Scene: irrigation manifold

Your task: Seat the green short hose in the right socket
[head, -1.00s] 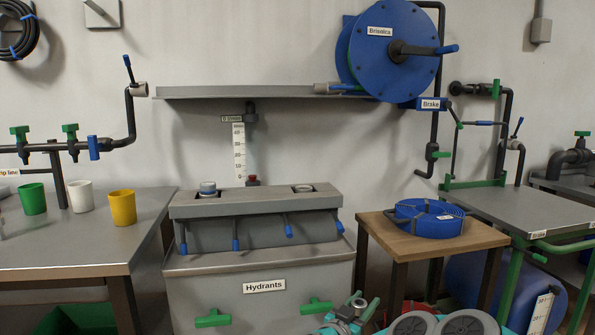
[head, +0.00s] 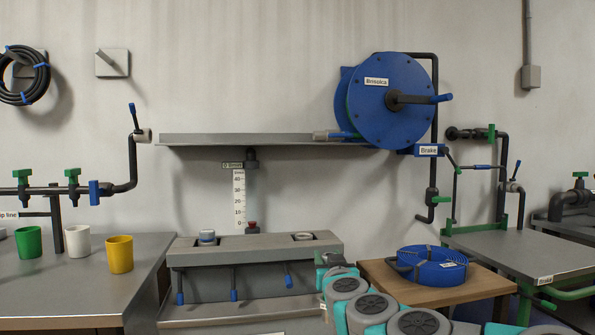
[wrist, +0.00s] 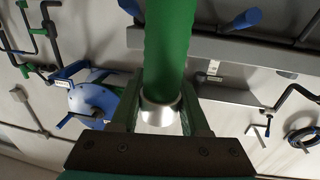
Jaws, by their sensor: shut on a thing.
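In the wrist view the green short hose (wrist: 170,45) runs up the picture from my gripper (wrist: 160,100). The fingers are shut on it at its pale metal collar (wrist: 160,114). In the head view the grey hydrant block (head: 255,254) has two openings in its top. The right socket (head: 303,236) shows a pale ring in a dark recess and looks empty. My arm rises just right of the block; the hose and fingers cannot be made out there.
A grey wall shelf (head: 260,140) and a blue hose reel (head: 392,100) are above and behind the block. A wooden stool (head: 470,287) with a blue coiled hose (head: 432,265) stands to the right. Cups, including a yellow one (head: 119,254), stand on the left bench.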

